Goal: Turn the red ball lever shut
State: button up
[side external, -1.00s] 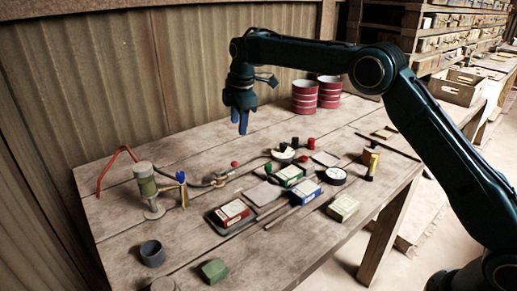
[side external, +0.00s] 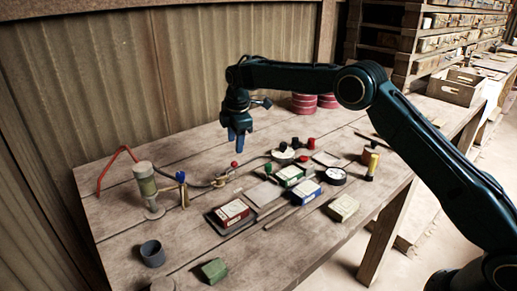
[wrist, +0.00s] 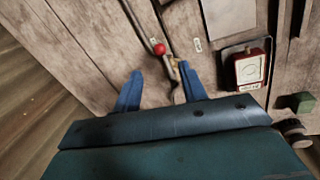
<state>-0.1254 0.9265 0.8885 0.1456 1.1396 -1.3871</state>
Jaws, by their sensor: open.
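The red ball (side external: 234,164) tops a short lever at a brass valve (side external: 219,182) on a thin hose lying on the bench. My gripper (side external: 238,146) points down just above the ball, its blue fingers apart and empty. In the wrist view the red ball (wrist: 160,49) lies ahead of the gap between the open fingertips (wrist: 159,72). The brass valve (wrist: 176,61) shows beside it, near the right fingertip. I cannot tell exactly how far the fingers are above the ball.
A boxed tile on a dark tray (side external: 211,218) lies in front; a white gauge (side external: 284,153) and several boxes lie to the right. The bench's left-back area is clear.

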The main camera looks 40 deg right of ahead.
aim_at(234, 162)
jog(key=f, duration=0.2)
jog(key=w+f, duration=0.1)
jog(key=f, duration=0.5)
jog(key=shift+w+d+f, duration=0.15)
jog(key=shift+w, duration=0.15)
grip_shut()
